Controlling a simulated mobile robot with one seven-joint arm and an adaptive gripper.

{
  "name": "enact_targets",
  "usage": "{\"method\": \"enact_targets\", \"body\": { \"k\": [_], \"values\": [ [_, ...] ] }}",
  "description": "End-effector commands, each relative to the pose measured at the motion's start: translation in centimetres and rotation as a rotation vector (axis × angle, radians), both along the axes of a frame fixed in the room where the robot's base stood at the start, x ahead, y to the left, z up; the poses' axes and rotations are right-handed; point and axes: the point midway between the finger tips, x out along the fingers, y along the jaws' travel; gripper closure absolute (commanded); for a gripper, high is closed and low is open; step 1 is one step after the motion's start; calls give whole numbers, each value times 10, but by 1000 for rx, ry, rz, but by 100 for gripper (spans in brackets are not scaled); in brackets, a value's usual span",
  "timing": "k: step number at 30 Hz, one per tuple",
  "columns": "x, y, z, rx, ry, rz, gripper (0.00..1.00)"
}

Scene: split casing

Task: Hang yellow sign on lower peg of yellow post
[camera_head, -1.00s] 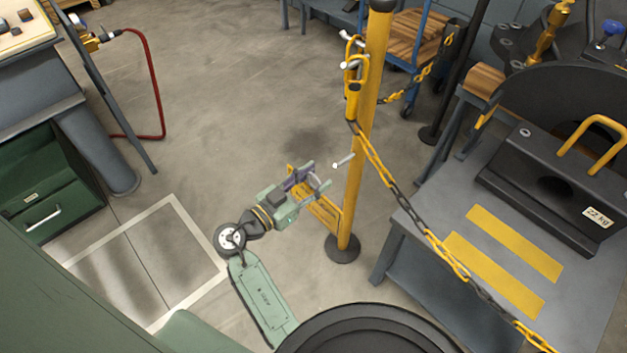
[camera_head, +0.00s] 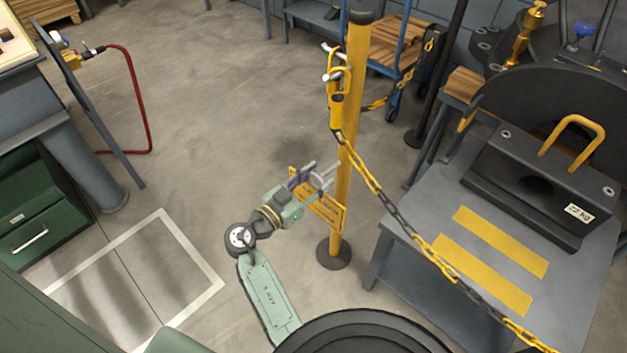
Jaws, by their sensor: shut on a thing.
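The yellow post (camera_head: 354,110) stands upright on a dark round base (camera_head: 333,253). Its upper pegs (camera_head: 331,61) hold a yellow carabiner-like hook (camera_head: 338,90) with a chain. My gripper (camera_head: 322,178) is shut on the yellow sign (camera_head: 323,211), just left of the post at about the lower peg's height. The sign hangs tilted below the fingers, and its right end overlaps the post in the picture. The lower peg (camera_head: 335,168) is partly hidden by the fingertips. I cannot tell whether the sign touches the peg.
A black and yellow chain (camera_head: 398,203) runs from the post's hook down to the lower right. A grey table (camera_head: 402,262) with a black 22 kg block (camera_head: 535,185) stands to the right. A green drawer cabinet (camera_head: 30,215) is at left. Floor left of the post is clear.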

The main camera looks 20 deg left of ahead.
Motion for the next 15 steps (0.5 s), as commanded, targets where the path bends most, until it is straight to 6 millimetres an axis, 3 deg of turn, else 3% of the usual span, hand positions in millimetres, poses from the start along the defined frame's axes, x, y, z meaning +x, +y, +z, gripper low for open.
{"method": "enact_targets", "body": {
  "k": [15],
  "values": [
    [9,-3,0,1,-1,0,100]
  ]
}}
